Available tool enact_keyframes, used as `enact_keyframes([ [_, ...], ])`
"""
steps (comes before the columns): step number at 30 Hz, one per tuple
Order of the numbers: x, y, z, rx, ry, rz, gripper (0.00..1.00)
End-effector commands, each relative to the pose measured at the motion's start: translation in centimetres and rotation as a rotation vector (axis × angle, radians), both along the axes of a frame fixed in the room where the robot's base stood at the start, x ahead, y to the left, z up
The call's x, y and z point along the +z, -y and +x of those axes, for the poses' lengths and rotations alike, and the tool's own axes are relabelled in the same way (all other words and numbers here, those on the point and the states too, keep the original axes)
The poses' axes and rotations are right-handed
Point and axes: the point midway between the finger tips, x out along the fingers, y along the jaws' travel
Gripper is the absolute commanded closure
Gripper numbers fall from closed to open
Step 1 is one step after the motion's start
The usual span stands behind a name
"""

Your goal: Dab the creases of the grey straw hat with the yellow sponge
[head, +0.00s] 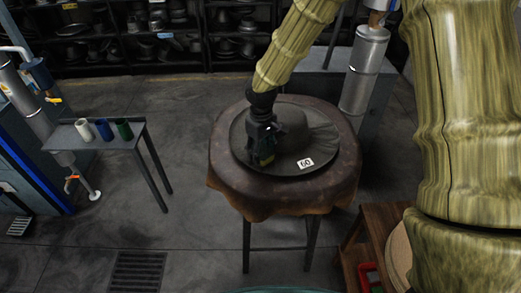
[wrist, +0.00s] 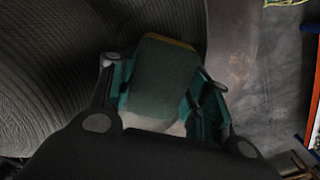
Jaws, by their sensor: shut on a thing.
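The grey straw hat (head: 318,140) lies on the round, cloth-covered table, crown up, with a white tag reading 60 on its brim. In the wrist view its ridged grey surface (wrist: 45,65) fills the left side. My gripper (head: 264,155) is over the left part of the hat. In the wrist view my gripper (wrist: 165,100) is shut on the sponge (wrist: 165,75), which shows a dark green broad face and a yellow far edge. Whether the sponge touches the hat, I cannot tell.
The round table (head: 232,186) has a brown cloth hanging over its rim. A small side table (head: 75,143) at left holds white, blue and green cups. A metal cylinder (head: 364,70) stands behind right, and a wooden stand (head: 385,225) front right. Open floor lies at left.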

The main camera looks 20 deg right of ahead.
Motion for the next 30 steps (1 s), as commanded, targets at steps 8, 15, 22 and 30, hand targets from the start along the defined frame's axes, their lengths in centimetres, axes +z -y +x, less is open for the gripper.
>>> enact_keyframes([
  [8, -0.16, 0.0, 0.0, 0.0, 0.0, 0.0, 0.71],
  [15, -0.39, 0.01, 0.0, 0.0, 0.0, 0.0, 0.71],
  [22, -0.59, 0.01, 0.0, 0.0, 0.0, 0.0, 0.71],
  [30, -0.83, 0.01, 0.01, 0.0, 0.0, 0.0, 0.71],
])
